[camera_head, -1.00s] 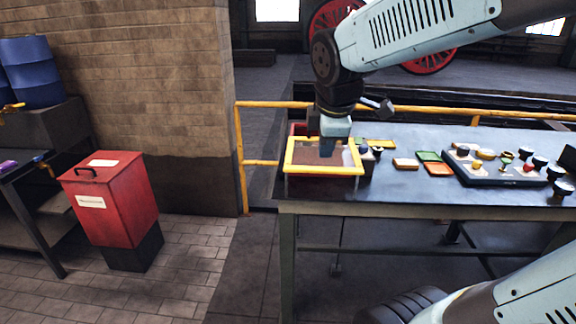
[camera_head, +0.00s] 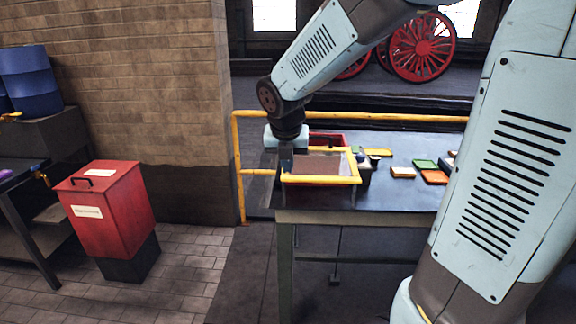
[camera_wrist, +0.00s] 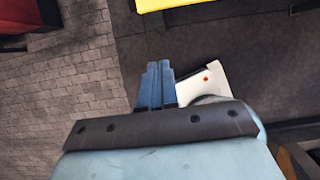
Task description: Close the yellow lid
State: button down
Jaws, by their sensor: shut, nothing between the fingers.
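The yellow lid (camera_head: 325,181) is a rectangular yellow frame around a see-through or brownish middle, at the left end of the table. A red box (camera_head: 330,138) shows partly behind and through it. I cannot tell the lid's exact tilt, and its left side is partly hidden by my gripper. My gripper (camera_head: 287,171) points down at the lid's left edge, shut and empty; I cannot tell whether it touches. In the wrist view the shut blue fingers (camera_wrist: 160,68) point toward a yellow strip (camera_wrist: 172,4) at the top, apart from it in the picture, with floor below.
The dark table (camera_head: 395,200) carries orange, green and yellow flat pieces (camera_head: 433,177) to the right of the lid. A yellow railing (camera_head: 240,185) runs left of and behind the table. A red bin (camera_head: 105,212) stands on the floor at left, beside a brick wall.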

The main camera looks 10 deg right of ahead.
aim_at(289, 177)
jog(key=w+f, duration=0.2)
jog(key=w+d+f, duration=0.1)
jog(key=w+f, duration=0.1)
jog(key=f, duration=0.1)
jog(key=w+d+f, duration=0.1)
jog(key=w+f, duration=0.1)
jog(key=shift+f, duration=0.4)
jog(key=shift+w+d, duration=0.1)
jog(key=shift+w, duration=0.3)
jog(key=shift+w, duration=0.15)
